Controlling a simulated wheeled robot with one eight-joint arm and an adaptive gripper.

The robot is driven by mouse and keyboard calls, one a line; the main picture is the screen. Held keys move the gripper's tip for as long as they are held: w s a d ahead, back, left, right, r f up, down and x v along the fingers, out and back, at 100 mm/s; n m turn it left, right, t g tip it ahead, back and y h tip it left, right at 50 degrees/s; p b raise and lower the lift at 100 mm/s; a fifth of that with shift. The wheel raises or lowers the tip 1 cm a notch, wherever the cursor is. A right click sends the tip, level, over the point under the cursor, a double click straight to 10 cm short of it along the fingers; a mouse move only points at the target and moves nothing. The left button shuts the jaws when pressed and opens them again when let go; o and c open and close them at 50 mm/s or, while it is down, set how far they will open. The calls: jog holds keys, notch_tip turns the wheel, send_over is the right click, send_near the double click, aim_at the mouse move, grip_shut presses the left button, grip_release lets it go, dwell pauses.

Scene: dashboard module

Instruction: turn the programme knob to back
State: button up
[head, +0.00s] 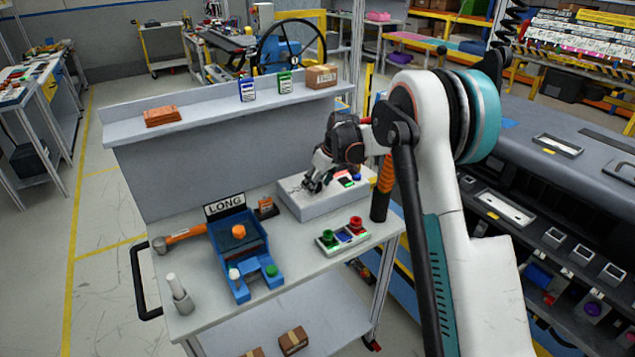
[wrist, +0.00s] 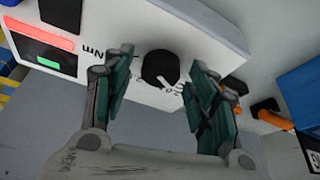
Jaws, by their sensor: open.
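The programme knob (wrist: 160,68) is a round black knob with a white pointer mark. It sits on the face of a white module box (head: 322,205) on the cart's top. In the wrist view the knob lies between the two fingers of my open gripper (wrist: 158,85), with a gap on each side. Printed lettering beside the knob is partly covered by the fingers, and I cannot read which setting the pointer marks. In the head view my gripper (head: 315,183) is over the box and hides the knob. The box also carries a red strip (wrist: 40,33) and a green light (wrist: 48,65).
A button panel with green and red buttons (head: 342,237) stands in front of the box. A blue fixture (head: 240,250) and an orange-handled tool (head: 185,234) lie to the left. A raised back shelf (head: 205,109) holds small boxes. An orange-and-black handle (head: 382,185) stands right of the box.

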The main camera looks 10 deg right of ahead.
jog(key=v, duration=1.2)
jog(key=shift+f, duration=0.1)
jog(key=s+a+r+m+t, duration=0.1)
jog(key=s+r, duration=0.3)
jog(key=s, duration=0.3)
jog(key=s+a+r+m+h, duration=0.1)
jog(key=s+r, duration=0.2)
jog(key=s, duration=0.4)
jog(key=s+r+m+t, duration=0.1)
jog(key=s+r, duration=0.3)
jog(key=s, duration=0.3)
jog(key=s+f+m, duration=0.1)
jog(key=s+f, duration=0.2)
jog(key=s, duration=0.8)
jog(key=s+f+m+t+h, duration=0.1)
jog(key=s+f+m, duration=0.1)
jog(key=s, duration=0.9)
jog(key=shift+a+f+m+t, duration=0.3)
jog(key=shift+a+f, duration=0.1)
